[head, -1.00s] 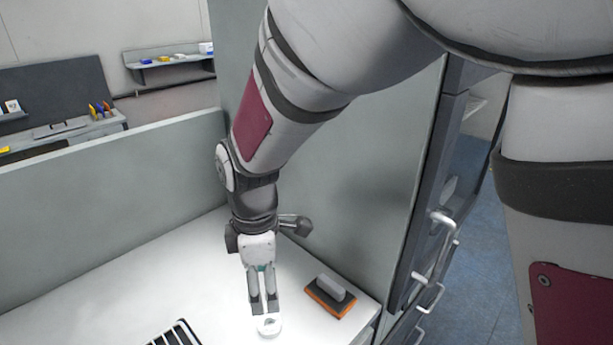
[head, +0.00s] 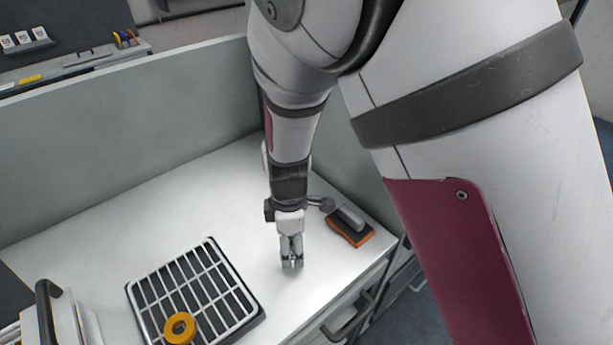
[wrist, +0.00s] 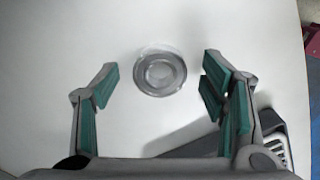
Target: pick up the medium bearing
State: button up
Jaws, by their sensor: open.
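The medium bearing (wrist: 160,73) seems to be the silver ring lying flat on the white table in the wrist view. It sits between and slightly beyond the green-padded fingertips of my gripper (wrist: 158,88), apart from both. My gripper is open and empty. In the head view my gripper (head: 291,262) points down close over the table, and its fingers hide most or all of the ring there.
The table (head: 120,215) is clear behind the tray.

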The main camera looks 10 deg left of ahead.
jog(key=shift+f, duration=0.2)
jog(key=c, duration=1.3)
jog(key=shift+r, duration=0.1)
jog(key=shift+c, duration=0.2)
